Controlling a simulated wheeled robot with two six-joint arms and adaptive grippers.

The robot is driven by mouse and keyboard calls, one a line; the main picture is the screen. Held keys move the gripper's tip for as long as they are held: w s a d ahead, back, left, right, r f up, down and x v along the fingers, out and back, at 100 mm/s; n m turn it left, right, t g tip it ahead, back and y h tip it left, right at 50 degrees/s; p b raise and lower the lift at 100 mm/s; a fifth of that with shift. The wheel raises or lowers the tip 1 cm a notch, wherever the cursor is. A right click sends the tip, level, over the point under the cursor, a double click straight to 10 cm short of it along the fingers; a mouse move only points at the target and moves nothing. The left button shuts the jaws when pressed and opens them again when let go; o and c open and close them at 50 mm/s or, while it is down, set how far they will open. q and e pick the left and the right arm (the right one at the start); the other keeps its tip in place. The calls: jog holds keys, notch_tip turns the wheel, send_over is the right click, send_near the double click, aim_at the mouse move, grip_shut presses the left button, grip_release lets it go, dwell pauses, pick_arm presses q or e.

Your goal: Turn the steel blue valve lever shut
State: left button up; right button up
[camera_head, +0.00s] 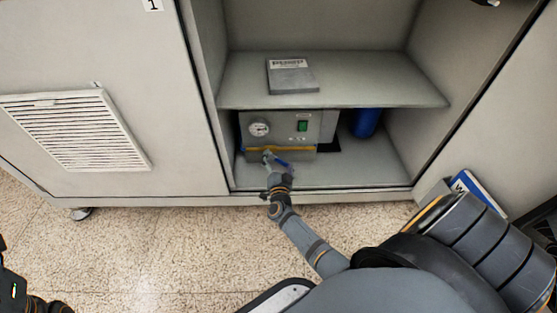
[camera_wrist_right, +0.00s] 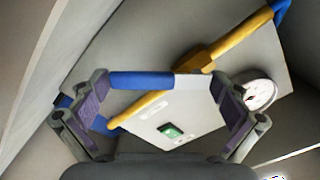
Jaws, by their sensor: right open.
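The blue valve lever (camera_head: 282,163) is at the front of a grey unit (camera_head: 322,128) in the cabinet's lower compartment. In the right wrist view the lever (camera_wrist_right: 140,80) has a blue grip and a grey end near the brass valve body (camera_wrist_right: 196,62). It lies at a slant to the yellow pipe (camera_wrist_right: 240,37). My right gripper (camera_head: 268,158) is at the lever. Its fingers (camera_wrist_right: 160,84) are open, one at each end of the visible bar; contact is unclear. My left arm's dark end (camera_head: 15,292) shows at the lower left edge, its jaws unclear.
The unit bears a round gauge (camera_head: 259,129) and a green switch (camera_head: 302,126). A blue cylinder (camera_head: 367,122) stands right of it. The shelf (camera_head: 380,80) above carries a grey labelled box (camera_head: 291,76). A blue and white box (camera_head: 478,190) sits outside at right. The floor in front is clear.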

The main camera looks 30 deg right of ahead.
jog(key=v, duration=1.2)
